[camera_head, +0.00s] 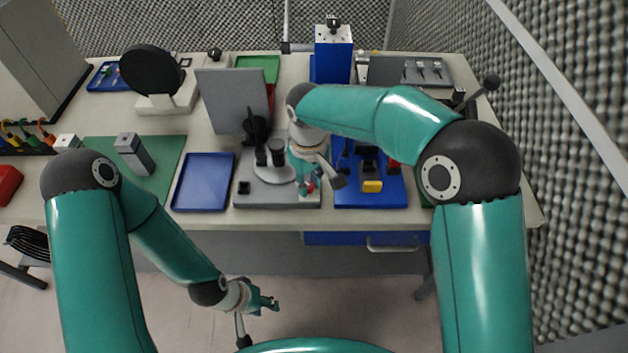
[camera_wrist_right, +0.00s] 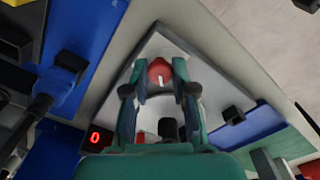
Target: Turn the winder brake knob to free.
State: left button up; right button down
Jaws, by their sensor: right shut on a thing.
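In the right wrist view, a red round knob (camera_wrist_right: 160,71) with a white pointer line sits between the fingertips of my right gripper (camera_wrist_right: 160,68). The gripper is shut on it, one finger on each side. In the head view, my right gripper (camera_head: 304,183) reaches down over the grey winder base (camera_head: 278,197), and the knob is mostly hidden there. The knob's labels cannot be read. My left gripper (camera_head: 262,302) hangs low in front of the bench, away from the winder; its jaw opening is too small to judge.
A blue tray (camera_head: 203,182) lies left of the winder, and a blue fixture (camera_head: 370,195) stands close on its right. A grey upright panel (camera_head: 226,101) stands behind. A red digit display (camera_wrist_right: 95,138) reads 0. The floor before the bench is open.

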aim_at(310, 186)
jog(key=shift+s+d+f, duration=0.1)
jog(key=shift+s+f, duration=0.1)
jog(key=shift+f, duration=0.05)
jog(key=c, duration=0.9)
grip_release()
jog(key=shift+r, duration=0.15)
jog(key=shift+c, duration=0.2)
jog(key=shift+w, duration=0.1)
jog(key=shift+r, duration=0.6)
notch_tip(310, 186, up, 11)
jog(key=shift+f, duration=0.15)
